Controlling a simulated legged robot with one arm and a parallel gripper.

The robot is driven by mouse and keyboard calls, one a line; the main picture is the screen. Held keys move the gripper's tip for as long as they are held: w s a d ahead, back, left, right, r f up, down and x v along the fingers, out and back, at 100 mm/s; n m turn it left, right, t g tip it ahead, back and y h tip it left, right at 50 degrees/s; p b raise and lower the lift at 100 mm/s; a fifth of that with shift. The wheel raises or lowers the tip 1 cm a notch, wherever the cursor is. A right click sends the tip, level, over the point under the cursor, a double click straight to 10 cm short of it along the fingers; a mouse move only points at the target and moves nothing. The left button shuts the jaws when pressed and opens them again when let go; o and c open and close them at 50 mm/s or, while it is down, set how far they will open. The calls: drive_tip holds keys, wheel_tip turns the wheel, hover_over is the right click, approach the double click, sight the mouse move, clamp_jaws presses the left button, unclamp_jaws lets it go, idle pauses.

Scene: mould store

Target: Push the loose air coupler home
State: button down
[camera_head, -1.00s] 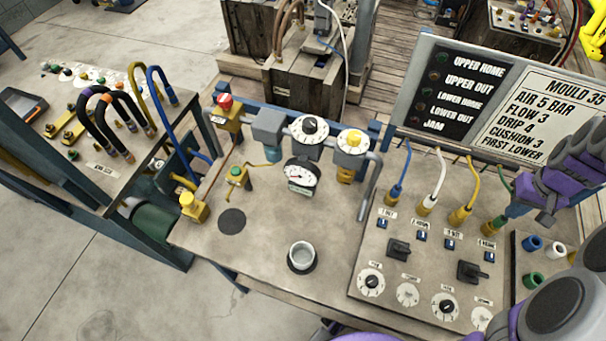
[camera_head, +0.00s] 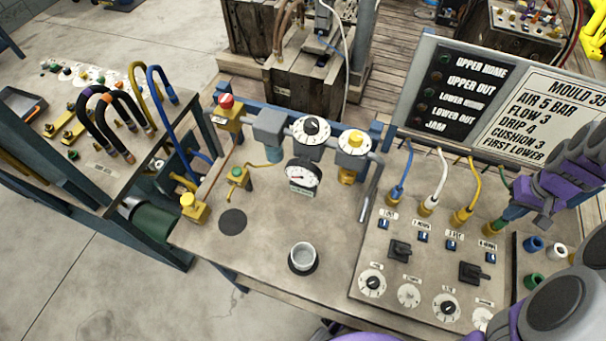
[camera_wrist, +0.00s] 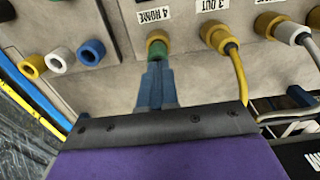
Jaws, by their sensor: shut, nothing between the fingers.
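A row of air couplers runs along the panel's back edge: blue (camera_head: 397,193), white (camera_head: 430,204), yellow (camera_head: 463,214) and green (camera_head: 493,227). The green coupler (camera_wrist: 157,48) sits in a brass collar below the "4 HOME" label in the wrist view. My gripper (camera_wrist: 155,72) is shut and empty, its fingertips pointing at the back of the green coupler. They look to be at or touching it; the exact contact is hidden. In the head view my gripper (camera_head: 507,219) partly covers the green coupler and its hose.
The panel carries blue switches, black knobs (camera_head: 399,250) and white dials (camera_head: 372,283). Blue, white and green sockets (camera_head: 534,243) stand right of it. A sign board (camera_head: 460,95) rises behind the couplers. Yellow (camera_wrist: 238,85) and white hoses pass close beside my gripper.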

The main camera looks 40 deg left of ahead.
drive_tip(key=shift+d+f, duration=0.2)
drive_tip(key=shift+f, duration=0.3)
drive_tip(key=shift+r, duration=0.1)
drive_tip(key=shift+r+p, duration=1.7)
drive_tip(key=shift+r, duration=1.7)
